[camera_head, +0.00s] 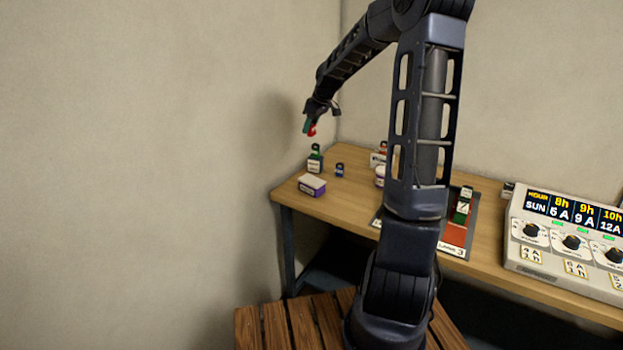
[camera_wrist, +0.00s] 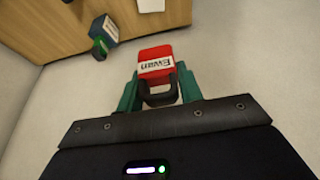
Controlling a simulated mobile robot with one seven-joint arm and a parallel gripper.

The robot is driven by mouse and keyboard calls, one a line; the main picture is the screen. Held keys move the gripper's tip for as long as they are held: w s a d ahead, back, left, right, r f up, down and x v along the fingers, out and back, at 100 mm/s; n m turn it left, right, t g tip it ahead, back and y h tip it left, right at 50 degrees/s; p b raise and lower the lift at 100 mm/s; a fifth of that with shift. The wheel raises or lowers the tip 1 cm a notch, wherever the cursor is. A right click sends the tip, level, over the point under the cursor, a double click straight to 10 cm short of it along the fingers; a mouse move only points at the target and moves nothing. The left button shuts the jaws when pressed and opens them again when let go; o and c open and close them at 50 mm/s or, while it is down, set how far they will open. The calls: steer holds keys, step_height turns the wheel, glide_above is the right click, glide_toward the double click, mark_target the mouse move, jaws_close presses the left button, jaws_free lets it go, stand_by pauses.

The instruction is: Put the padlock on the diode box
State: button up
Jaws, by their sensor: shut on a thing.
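My gripper (camera_head: 309,124) is shut on a red padlock (camera_head: 312,131), held in the air above the left end of the table. In the wrist view the padlock (camera_wrist: 155,62) has a white label reading "Ewan", upside down, and its dark shackle sits between the green fingers of the gripper (camera_wrist: 159,92). A small white-topped box with purple sides (camera_head: 312,185) lies on the table near its left front edge, below the gripper. Its label is too small to read, so I cannot tell whether it is the diode box.
A white-and-purple jar (camera_head: 380,177) is partly hidden by my arm. A lane board (camera_head: 452,251) and a console with dials (camera_head: 567,232) are to the right. The wall is close on the left.

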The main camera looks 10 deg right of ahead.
step_height(320, 180, down, 20)
steer(key=shift+r, duration=0.25)
stand_by(0.4)
steer(key=shift+f, duration=0.15)
steer(key=o, duration=1)
steer(key=shift+o, duration=0.2)
steer(key=v, duration=1.2)
steer(key=s+a+r+m+h, duration=0.1)
steer(key=s+r+m+h, duration=0.1)
steer(key=s+r, duration=0.65)
steer(key=s+a+r+m+h, duration=0.15)
steer(key=s+r, duration=0.25)
steer(key=s, duration=0.9)
steer(key=s+d+r+m, duration=0.1)
steer(key=s+m, duration=0.1)
steer(key=s, duration=0.7)
steer(key=s+d+r+m+t, duration=0.1)
steer(key=s+m, duration=0.2)
steer(key=s, duration=0.6)
steer(key=shift+d+r, duration=0.25)
steer(key=shift+r, duration=0.15)
